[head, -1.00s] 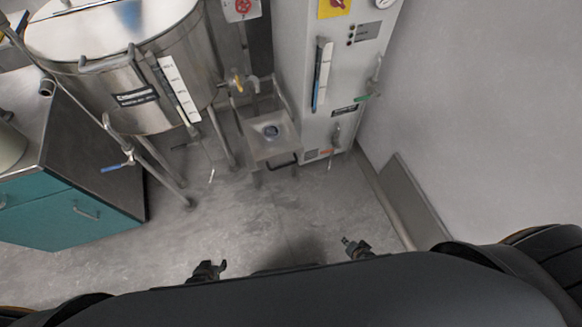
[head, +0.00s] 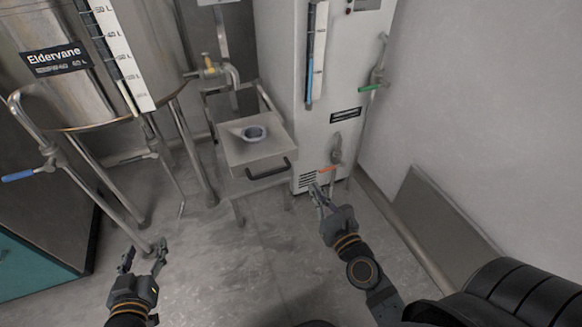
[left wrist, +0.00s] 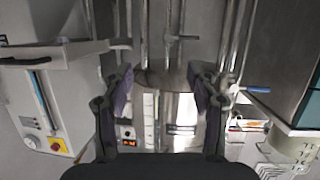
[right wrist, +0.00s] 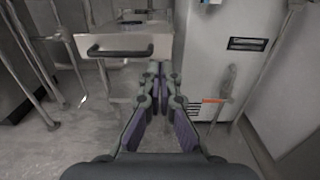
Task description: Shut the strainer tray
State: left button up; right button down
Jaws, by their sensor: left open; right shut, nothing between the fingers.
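The strainer tray (head: 240,153) is a flat light metal tray with a black bar handle (head: 267,169) on its front. The right wrist view shows the handle (right wrist: 120,52) ahead and to the left of the shut fingers (right wrist: 160,70). My left gripper (head: 144,252) is open and empty, low at the left, clear of the tray.
A large steel kettle (head: 50,100) on legs stands at the left. A tap (head: 215,72) is behind the tray. A white cabinet (head: 325,120) with a red-handled valve (head: 333,165) stands right of it. A grey panel (head: 430,215) leans by the right wall. The floor (head: 225,270) in front is clear.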

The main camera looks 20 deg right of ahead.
jog(key=w+p, duration=0.1)
jog(key=w, duration=0.1)
jog(key=p, duration=0.3)
send_near(291, 150)
jog(key=w, duration=0.6)
jog(key=shift+a, duration=0.1)
pick_arm(q)
jog(key=s+f+g, duration=1)
jog(key=s+f, duration=0.4)
jog(key=s, duration=0.1)
jog(key=shift+d, duration=0.4)
pick_arm(e)
jog(key=shift+w+f, duration=0.1)
jog(key=shift+w, duration=0.35)
